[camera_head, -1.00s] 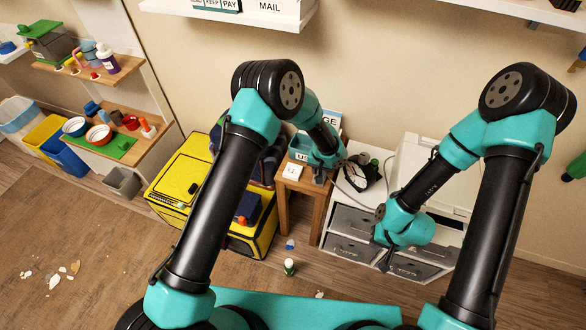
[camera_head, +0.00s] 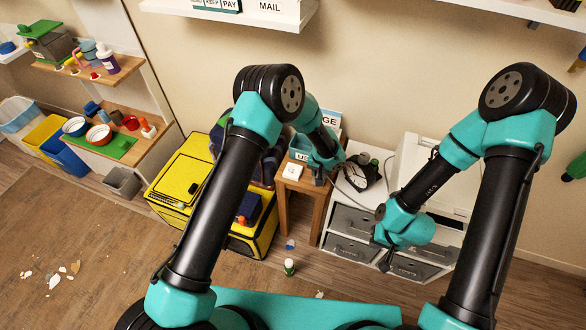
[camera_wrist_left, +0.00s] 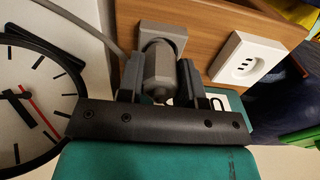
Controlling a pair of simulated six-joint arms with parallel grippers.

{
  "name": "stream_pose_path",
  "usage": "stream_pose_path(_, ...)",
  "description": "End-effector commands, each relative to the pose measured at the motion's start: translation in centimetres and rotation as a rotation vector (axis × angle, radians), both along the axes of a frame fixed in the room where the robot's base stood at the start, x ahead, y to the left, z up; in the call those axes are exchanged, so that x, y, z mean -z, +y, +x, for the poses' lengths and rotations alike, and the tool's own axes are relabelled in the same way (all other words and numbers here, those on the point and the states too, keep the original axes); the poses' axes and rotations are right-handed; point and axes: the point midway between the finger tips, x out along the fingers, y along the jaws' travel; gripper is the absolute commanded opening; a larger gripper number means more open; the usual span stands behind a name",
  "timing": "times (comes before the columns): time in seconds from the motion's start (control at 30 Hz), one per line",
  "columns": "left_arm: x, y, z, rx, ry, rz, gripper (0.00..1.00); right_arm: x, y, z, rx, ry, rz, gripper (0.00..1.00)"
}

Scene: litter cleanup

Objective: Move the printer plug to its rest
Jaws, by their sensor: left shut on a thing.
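The grey printer plug (camera_wrist_left: 158,72) is between the two fingers of my left gripper (camera_wrist_left: 160,82) in the left wrist view, with a grey cable (camera_wrist_left: 95,22) running off to the upper left. A grey square holder (camera_wrist_left: 165,36) on the wooden surface stands right behind the plug; I cannot tell whether they touch. A white wall-type socket (camera_wrist_left: 247,60) is to the right, apart from the plug. In the head view my left gripper (camera_head: 319,177) is over the small wooden stand beside the white socket (camera_head: 292,171). My right gripper (camera_head: 381,240) hangs in front of the grey drawers, its jaw opening unclear.
A clock (camera_head: 361,172) stands close beside the left gripper, on the white drawer unit (camera_head: 345,222). A white printer-like box (camera_head: 420,160) is behind the right arm. A yellow crate (camera_head: 190,185) is left of the stand. A small bottle (camera_head: 289,267) stands on the floor.

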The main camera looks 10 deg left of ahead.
Motion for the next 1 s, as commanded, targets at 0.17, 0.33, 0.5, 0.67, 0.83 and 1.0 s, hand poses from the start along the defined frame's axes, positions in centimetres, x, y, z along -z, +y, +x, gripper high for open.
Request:
stream_pose_path(0.17, 0.2, 0.0, 0.0, 0.0, 0.0, 0.0, 0.0, 0.0, 0.0, 0.0, 0.0, 0.0, 0.0, 0.0)
stream_pose_path(0.33, 0.46, 0.01, 0.0, -0.001, 0.0, 0.0, 0.0, 0.0, 0.0, 0.0, 0.0, 0.0, 0.0, 0.0)
stream_pose_path(0.5, 0.74, 0.01, 0.0, 0.0, 0.0, 0.0, 0.0, 0.0, 0.0, 0.0, 0.0, 0.0, 0.0, 0.0)
stream_pose_path(0.67, 0.85, 0.0, 0.0, 0.0, 0.0, 0.0, 0.4, 0.0, 0.0, 0.0, 0.0, 0.0, 0.0, 0.0)
stream_pose_path(0.83, 0.83, 0.0, 0.0, 0.0, 0.0, 0.0, 0.56, 0.0, 0.0, 0.0, 0.0, 0.0, 0.0, 0.0)
stream_pose_path(1.0, 0.83, 0.0, 0.0, 0.0, 0.0, 0.0, 0.63, 0.0, 0.0, 0.0, 0.0, 0.0, 0.0, 0.0)
